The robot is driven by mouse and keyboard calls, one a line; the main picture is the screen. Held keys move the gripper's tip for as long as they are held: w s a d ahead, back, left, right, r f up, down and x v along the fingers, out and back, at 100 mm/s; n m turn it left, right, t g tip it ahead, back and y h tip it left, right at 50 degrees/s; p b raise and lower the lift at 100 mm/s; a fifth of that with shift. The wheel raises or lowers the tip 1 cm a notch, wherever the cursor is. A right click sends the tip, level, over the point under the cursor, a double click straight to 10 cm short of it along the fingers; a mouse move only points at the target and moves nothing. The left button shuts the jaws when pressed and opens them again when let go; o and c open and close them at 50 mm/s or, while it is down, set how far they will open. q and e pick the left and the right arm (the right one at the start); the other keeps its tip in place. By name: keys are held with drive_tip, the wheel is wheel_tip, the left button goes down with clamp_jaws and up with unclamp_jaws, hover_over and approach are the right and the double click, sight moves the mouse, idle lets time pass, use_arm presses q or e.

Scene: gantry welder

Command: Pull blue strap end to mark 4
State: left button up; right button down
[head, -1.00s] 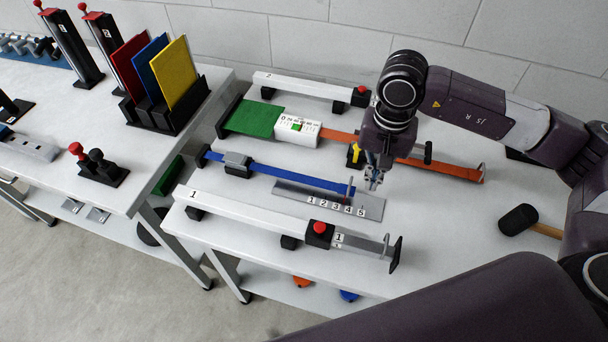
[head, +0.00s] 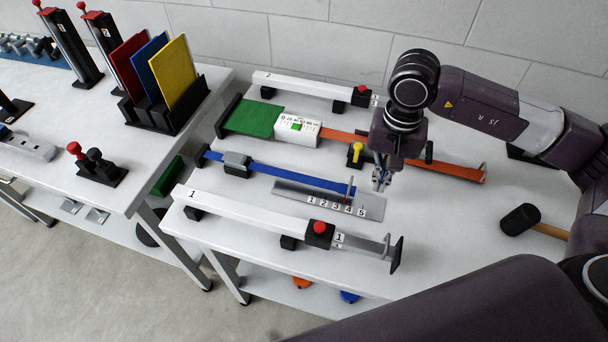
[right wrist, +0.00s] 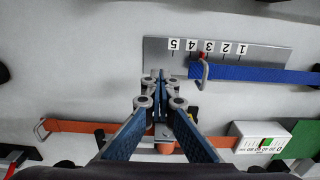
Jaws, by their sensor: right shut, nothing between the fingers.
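The blue strap (head: 290,176) runs from a grey-topped buckle (head: 237,161) to a grey upright loop (head: 350,187) at its right end. The strap also shows in the right wrist view (right wrist: 255,75), with the loop (right wrist: 204,73) standing across its end. A grey scale plate (head: 285,190) marked 1 to 5 lies alongside. In the right wrist view a small red pointer (right wrist: 201,55) sits about between marks 3 and 4, and the strap's blue tip is near mark 4 (right wrist: 191,45). My left gripper is out of view.
An orange strap (head: 450,170) with a white gauge block (head: 297,128) and a yellow-topped knob (head: 356,151) lies behind. White rail 1 (head: 250,213) with a red button (head: 320,228) lies in front. A mallet (head: 520,219) lies at the right. The table between is clear.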

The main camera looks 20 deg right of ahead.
drive_tip(key=shift+s+d+b, duration=0.4)
drive_tip(key=shift+d+b, duration=0.05)
drive_tip(key=shift+d, duration=0.15)
idle(0.5)
drive_tip(key=c, duration=2.6)
unclamp_jaws()
drive_tip(key=shift+c, duration=0.2)
drive_tip(key=o, duration=1)
drive_tip(key=shift+r, duration=0.2)
wheel_tip(320, 180, up, 12)
drive_tip(key=shift+f, duration=0.2)
